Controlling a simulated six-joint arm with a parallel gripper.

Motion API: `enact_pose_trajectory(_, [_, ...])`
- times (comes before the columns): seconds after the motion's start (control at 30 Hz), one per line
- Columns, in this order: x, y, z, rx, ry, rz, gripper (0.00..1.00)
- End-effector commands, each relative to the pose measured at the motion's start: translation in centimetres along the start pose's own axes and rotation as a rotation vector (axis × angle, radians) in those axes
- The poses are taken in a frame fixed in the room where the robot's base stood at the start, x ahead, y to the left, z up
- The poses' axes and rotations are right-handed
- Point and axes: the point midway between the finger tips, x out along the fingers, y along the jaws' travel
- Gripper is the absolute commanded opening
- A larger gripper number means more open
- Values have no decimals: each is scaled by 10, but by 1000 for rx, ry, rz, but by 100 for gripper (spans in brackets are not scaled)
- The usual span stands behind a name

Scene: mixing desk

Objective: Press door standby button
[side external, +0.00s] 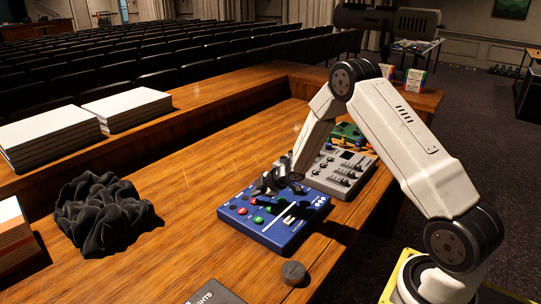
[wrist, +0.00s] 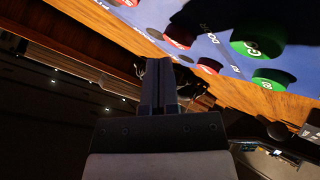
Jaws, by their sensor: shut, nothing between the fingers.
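The blue control panel (side external: 272,236) lies on the wooden desk, with red and green buttons on its left half. It also fills the top of the wrist view (wrist: 152,14). There I see a large green button (wrist: 258,48), another green button (wrist: 274,80), and red buttons, one of them at the panel's edge (wrist: 207,69). Lettering that seems to begin "DOO" is beside the large green one. Which button is door standby cannot be read. My gripper (side external: 268,186) is shut and empty, close over the panel's far left part. Its fingers (wrist: 158,66) hide some of the panel; contact cannot be told.
A grey mixer (side external: 343,172) and a green board (side external: 347,131) stand behind the panel. A crumpled black cloth (side external: 103,214) and paper stacks (side external: 127,107) are to the left. A small dark knob (side external: 293,273) stands in front.

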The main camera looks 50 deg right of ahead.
Motion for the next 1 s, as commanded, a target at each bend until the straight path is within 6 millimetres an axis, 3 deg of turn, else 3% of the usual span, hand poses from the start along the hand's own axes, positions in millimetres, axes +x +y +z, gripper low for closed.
enact_pose_trajectory(1.0, [6, -4, 4, 0, 0, 0, 0])
